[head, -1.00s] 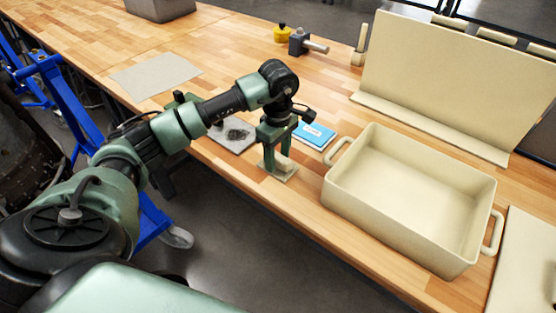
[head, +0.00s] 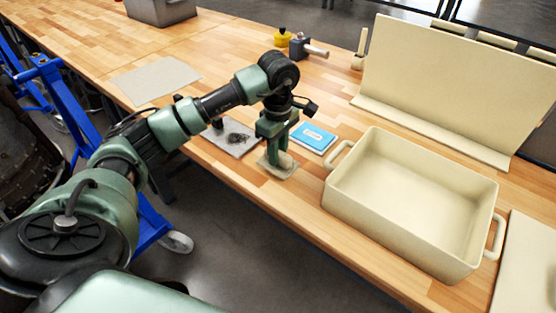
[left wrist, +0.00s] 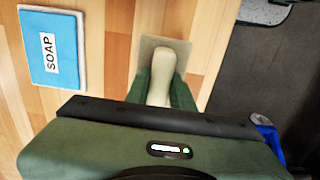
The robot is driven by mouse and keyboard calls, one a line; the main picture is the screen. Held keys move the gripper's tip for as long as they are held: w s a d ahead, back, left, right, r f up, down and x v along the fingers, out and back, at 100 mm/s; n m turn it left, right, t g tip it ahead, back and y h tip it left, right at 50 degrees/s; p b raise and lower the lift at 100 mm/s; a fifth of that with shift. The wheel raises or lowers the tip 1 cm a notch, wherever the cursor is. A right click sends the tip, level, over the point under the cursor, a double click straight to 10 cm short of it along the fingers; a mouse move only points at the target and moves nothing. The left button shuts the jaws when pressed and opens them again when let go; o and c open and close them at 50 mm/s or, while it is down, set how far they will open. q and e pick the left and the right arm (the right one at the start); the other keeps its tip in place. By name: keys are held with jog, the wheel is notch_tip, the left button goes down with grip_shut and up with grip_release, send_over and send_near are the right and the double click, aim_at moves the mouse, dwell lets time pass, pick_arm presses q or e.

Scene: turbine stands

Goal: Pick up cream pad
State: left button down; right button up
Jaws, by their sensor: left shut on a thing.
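The cream pad has a flat square base (head: 287,171) and a rounded upright grip, and it is near the front edge of the wooden bench. In the left wrist view the pale grip of the cream pad (left wrist: 157,68) stands between the green fingers. My left gripper (head: 278,157) points down and is shut on that grip. The base looks to be at bench level; whether it touches the bench I cannot tell. The fingers hide part of the pad in the head view. My right gripper is not in view.
A blue soap packet (head: 316,136) lies just behind the pad. A large cream bin (head: 345,205) with handles stands to the right. A light sheet with dark smudges (head: 222,142) lies to the left. A cream upright panel (head: 440,80) stands behind the bin.

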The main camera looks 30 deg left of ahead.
pick_arm(q)
notch_tip(320, 180, up, 8)
jog(key=shift+w+f+b, duration=0.1)
jog(key=shift+f+b, duration=0.15)
jog(key=shift+b, duration=0.4)
notch_tip(320, 180, up, 10)
jog(key=p, duration=0.1)
jog(key=shift+p, duration=0.3)
